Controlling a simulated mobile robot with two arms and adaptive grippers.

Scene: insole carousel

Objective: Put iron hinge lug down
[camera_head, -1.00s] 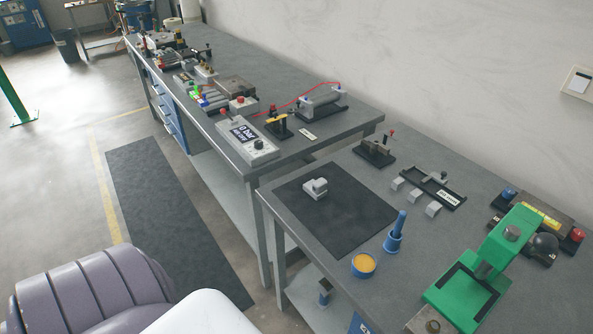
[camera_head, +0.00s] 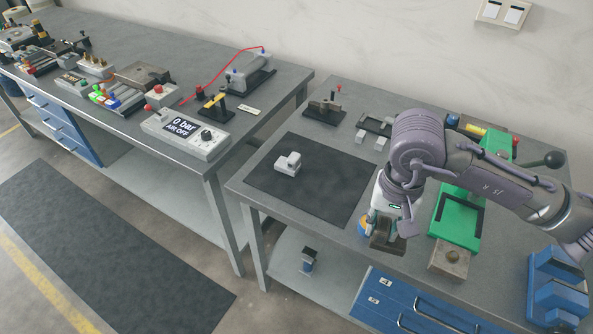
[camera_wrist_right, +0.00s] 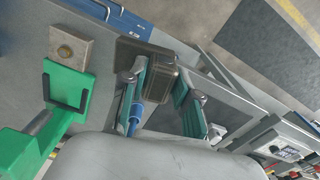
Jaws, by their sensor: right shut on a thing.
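The iron hinge lug (camera_head: 387,240) looks like a dark, blocky piece. My right gripper (camera_head: 388,222) is shut on it and holds it over the front edge area of the near bench. In the right wrist view the lug (camera_wrist_right: 147,66) sits between the two green-padded fingers of the gripper (camera_wrist_right: 160,84). Its far side is hidden. A black mat (camera_head: 340,194) lies on the bench to the left of the gripper, with a light grey part (camera_head: 288,163) on it. My left gripper is not in view.
A green press (camera_head: 458,222) stands right of the gripper, with a metal block (camera_head: 449,260) at its front. A blue-and-yellow cup (camera_head: 363,227) is partly hidden beside the gripper. Much of the mat is clear. A gap separates this bench from the long bench (camera_head: 190,150).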

